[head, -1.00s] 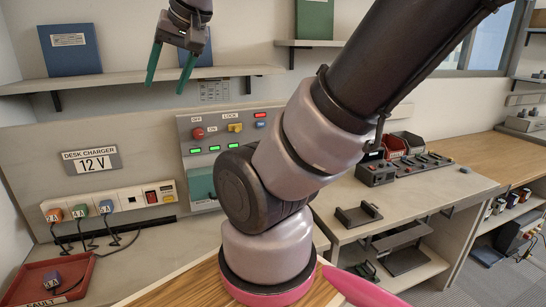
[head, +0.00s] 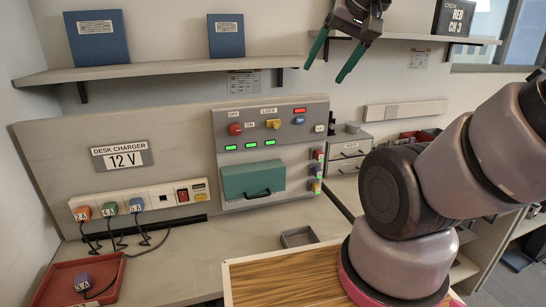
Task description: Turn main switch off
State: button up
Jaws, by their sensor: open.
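A grey wall panel (head: 290,118) stands behind the desk, facing me. On it is a red round knob (head: 235,129), with the label OFF above it and ON to its right. A yellow knob (head: 273,124) under the label LOCK sits to the right. Three green lights (head: 250,145) glow below the knobs. I cannot read which way the red knob points. No label reading "main switch" is legible. My gripper (head: 323,74) is open and empty, its two green fingers pointing down, above and to the right of the panel, touching nothing.
A teal cover with a handle (head: 252,180) is below the knobs. A charger strip (head: 160,199) with plugs and a red rocker switch (head: 183,196) is at left. A shelf (head: 160,72) runs above. A red tray (head: 62,282) lies at front left. The desk's middle is mostly clear.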

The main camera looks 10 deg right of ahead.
aim_at(234, 129)
jog(key=k+j+z, duration=0.15)
jog(key=z, duration=0.3)
jog(key=k+z, duration=0.25)
jog(key=z, duration=0.2)
